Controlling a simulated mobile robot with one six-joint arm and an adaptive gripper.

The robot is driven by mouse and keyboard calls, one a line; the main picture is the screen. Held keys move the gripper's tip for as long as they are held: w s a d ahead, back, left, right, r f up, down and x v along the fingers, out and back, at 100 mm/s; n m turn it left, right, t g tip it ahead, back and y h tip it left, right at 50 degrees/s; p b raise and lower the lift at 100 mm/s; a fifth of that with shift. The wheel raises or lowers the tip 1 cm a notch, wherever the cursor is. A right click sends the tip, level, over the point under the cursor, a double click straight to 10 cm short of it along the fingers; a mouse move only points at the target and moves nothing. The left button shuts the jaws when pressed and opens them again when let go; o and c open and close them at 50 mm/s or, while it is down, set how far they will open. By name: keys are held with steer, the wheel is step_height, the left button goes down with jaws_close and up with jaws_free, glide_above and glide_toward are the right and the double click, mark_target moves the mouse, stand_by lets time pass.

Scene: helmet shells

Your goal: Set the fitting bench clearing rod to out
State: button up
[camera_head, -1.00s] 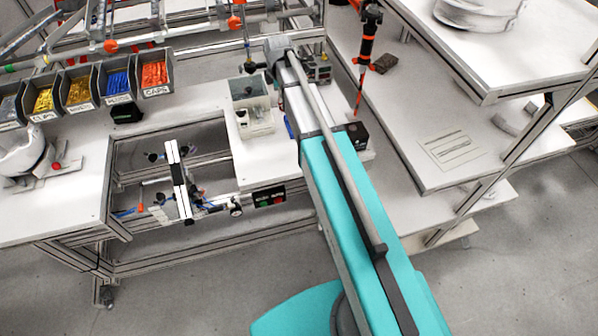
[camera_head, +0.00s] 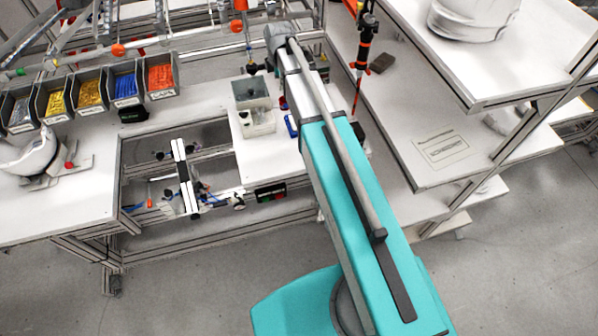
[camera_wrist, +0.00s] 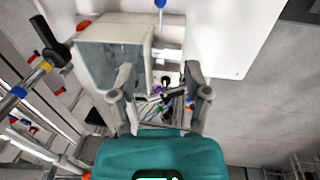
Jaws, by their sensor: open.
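My gripper (camera_wrist: 160,88) is open and empty in the wrist view, its two grey fingers apart. In the head view it is hidden behind my arm. No part is clearly marked as the clearing rod. One candidate is a rod with a black knob and yellow and blue bands (camera_wrist: 38,72), left of my gripper in the wrist view. Another is a black and white bar (camera_head: 185,177) across the opening of the fitting bench (camera_head: 60,205) in the head view. I cannot tell which it is, or its setting. Neither is between my fingers.
A grey box (camera_wrist: 110,58) stands close to the left finger; it also shows in the head view (camera_head: 251,94). Parts bins (camera_head: 90,93) line the bench's back. A white helmet shell (camera_head: 33,155) sits at left. A white shelf unit (camera_head: 440,150) stands right of my arm.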

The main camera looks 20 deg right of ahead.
steer(key=m+g+b, duration=0.2)
steer(key=m+b, duration=1.5)
steer(key=b, duration=0.4)
glide_toward(298, 170)
steer(key=f, duration=0.2)
steer(key=s+f, duration=0.1)
steer(key=f, duration=0.4)
steer(key=shift+s+a+f, duration=0.1)
steer(key=shift+s+a, duration=0.2)
steer(key=shift+s, duration=0.1)
steer(key=shift+s+f+m+b, duration=0.6)
steer(key=shift+s+m+b, duration=0.1)
steer(key=shift+s+m, duration=0.1)
